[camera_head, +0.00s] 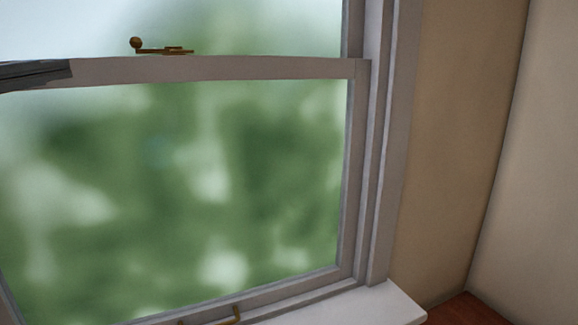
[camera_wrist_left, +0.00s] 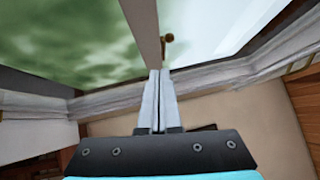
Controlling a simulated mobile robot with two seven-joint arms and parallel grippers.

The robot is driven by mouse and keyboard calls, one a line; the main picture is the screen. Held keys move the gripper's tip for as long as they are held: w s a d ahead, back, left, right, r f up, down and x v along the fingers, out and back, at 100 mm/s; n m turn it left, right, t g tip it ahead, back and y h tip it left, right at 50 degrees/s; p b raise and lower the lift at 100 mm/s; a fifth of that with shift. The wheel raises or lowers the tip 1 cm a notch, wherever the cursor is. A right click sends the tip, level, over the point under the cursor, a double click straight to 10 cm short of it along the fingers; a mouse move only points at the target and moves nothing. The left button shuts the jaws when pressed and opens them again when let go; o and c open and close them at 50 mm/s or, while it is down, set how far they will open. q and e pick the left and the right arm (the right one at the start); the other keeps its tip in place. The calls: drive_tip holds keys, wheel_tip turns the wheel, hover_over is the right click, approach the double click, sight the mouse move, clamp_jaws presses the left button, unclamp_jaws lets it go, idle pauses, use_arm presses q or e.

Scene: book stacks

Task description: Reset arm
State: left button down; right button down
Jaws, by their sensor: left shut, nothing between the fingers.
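My left gripper (camera_head: 62,70) shows as a dark piece at the left edge of the head view, in front of the window's middle rail (camera_head: 220,68). In the left wrist view its two pale fingers (camera_wrist_left: 159,74) are together, with nothing between them. The fingertips are close to the window rail (camera_wrist_left: 144,30) in that view; I cannot tell whether they touch it. My right gripper is in neither view.
A brass latch (camera_head: 160,47) with a round knob sits on the rail, right of my left gripper. A brass handle (camera_head: 222,318) is at the window's bottom. A white sill (camera_head: 375,306) and a beige wall (camera_head: 450,140) are to the right.

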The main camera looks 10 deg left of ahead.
use_arm(q)
drive_tip(key=w+d+f+n+g, duration=0.1)
drive_tip(key=w+d+f+n, duration=0.1)
drive_tip(key=w+d+f, duration=0.6)
drive_tip(key=s+d+f+n+g+y, duration=0.15)
drive_tip(key=d+f+n, duration=0.3)
drive_tip(key=f, duration=0.85)
drive_tip(key=w+d+f+n+g+y, duration=0.1)
drive_tip(key=d+f+n+g, duration=0.3)
drive_tip(key=f, duration=1)
drive_tip(key=s+d+f+n+g+y, duration=0.25)
drive_tip(key=s+f+n+g, duration=0.7)
drive_tip(key=s+f, duration=1.55)
drive_tip(key=f, duration=0.9)
drive_tip(key=s+f, duration=0.2)
drive_tip(key=f, duration=0.9)
drive_tip(key=s+a+f+g+b, duration=0.1)
drive_tip(key=s+a+f, duration=0.1)
drive_tip(key=s+f, duration=1.1)
drive_tip(key=shift+s+a+f+g, duration=0.2)
drive_tip(key=shift+s+a+g, duration=0.2)
drive_tip(key=shift+s, duration=0.65)
